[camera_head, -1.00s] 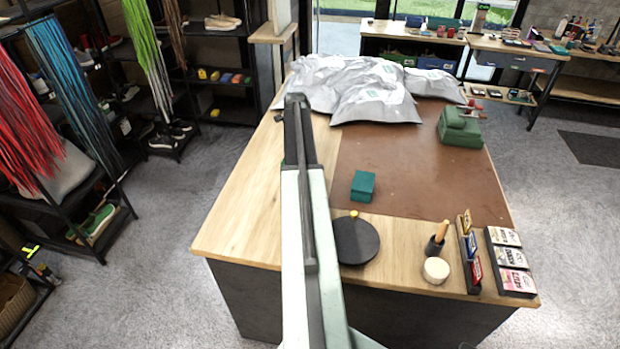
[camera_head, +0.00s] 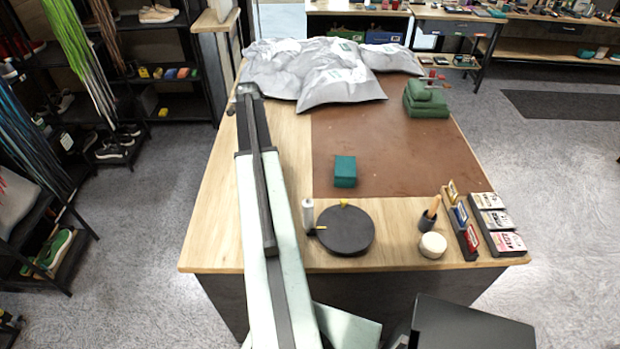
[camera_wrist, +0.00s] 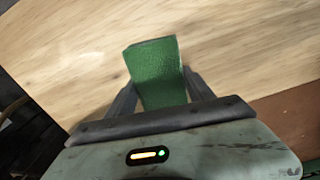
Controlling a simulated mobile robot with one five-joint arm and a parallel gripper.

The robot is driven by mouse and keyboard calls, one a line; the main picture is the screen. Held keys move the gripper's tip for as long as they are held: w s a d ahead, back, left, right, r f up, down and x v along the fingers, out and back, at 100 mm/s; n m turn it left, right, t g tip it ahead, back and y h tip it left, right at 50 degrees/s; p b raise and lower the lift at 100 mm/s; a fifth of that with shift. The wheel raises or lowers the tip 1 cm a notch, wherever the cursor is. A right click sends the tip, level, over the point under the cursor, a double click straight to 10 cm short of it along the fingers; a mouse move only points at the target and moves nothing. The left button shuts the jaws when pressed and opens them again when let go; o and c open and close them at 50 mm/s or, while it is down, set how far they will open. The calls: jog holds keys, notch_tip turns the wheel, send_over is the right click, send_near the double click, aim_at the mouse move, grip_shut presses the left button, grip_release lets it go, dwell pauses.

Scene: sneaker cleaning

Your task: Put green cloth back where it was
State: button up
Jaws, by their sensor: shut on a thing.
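The green cloth (camera_wrist: 155,68), a textured green piece, is in my gripper (camera_wrist: 158,88) in the wrist view. The two dark fingers are shut on its sides, and its far end sticks out past them. It is above light wood; whether it touches the wood I cannot tell. In the head view my arm reaches over the left wooden part of the table, and the gripper and held cloth are hidden behind it. A stack of folded green cloths (camera_head: 426,104) lies at the back right of the brown mat (camera_head: 400,150).
Grey crumpled bags (camera_head: 325,72) cover the table's back. A teal block (camera_head: 345,171) sits on the mat's front. A black disc (camera_head: 345,231), a white bottle (camera_head: 308,215), a brush holder (camera_head: 428,221), a round tub (camera_head: 432,245) and card racks (camera_head: 496,224) line the front. The left wood is clear.

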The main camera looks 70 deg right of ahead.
jog(key=shift+n, duration=0.9)
jog(key=s+a+f+b, duration=0.1)
jog(key=s+a, duration=0.2)
jog(key=s, duration=0.4)
jog(key=s+a+f+b, duration=0.1)
jog(key=s+a, duration=0.2)
jog(key=s, duration=0.5)
jog(key=s+a+f+b, duration=0.1)
jog(key=s+a+f, duration=0.1)
jog(key=s, duration=0.6)
jog(key=shift+s+a, duration=0.15)
jog(key=shift+a, duration=0.35)
jog(key=b, duration=0.2)
send_over(309, 177)
jog(key=shift+s+a+f, duration=0.1)
jog(key=shift+a+f, duration=0.1)
jog(key=shift+f, duration=0.45)
notch_tip(309, 177, down, 4)
jog(key=b, duration=0.3)
jog(key=shift+d+b, duration=0.15)
jog(key=shift+b, duration=0.25)
jog(key=shift+r, duration=0.2)
jog(key=shift+f, duration=0.15)
jog(key=o, duration=1.2)
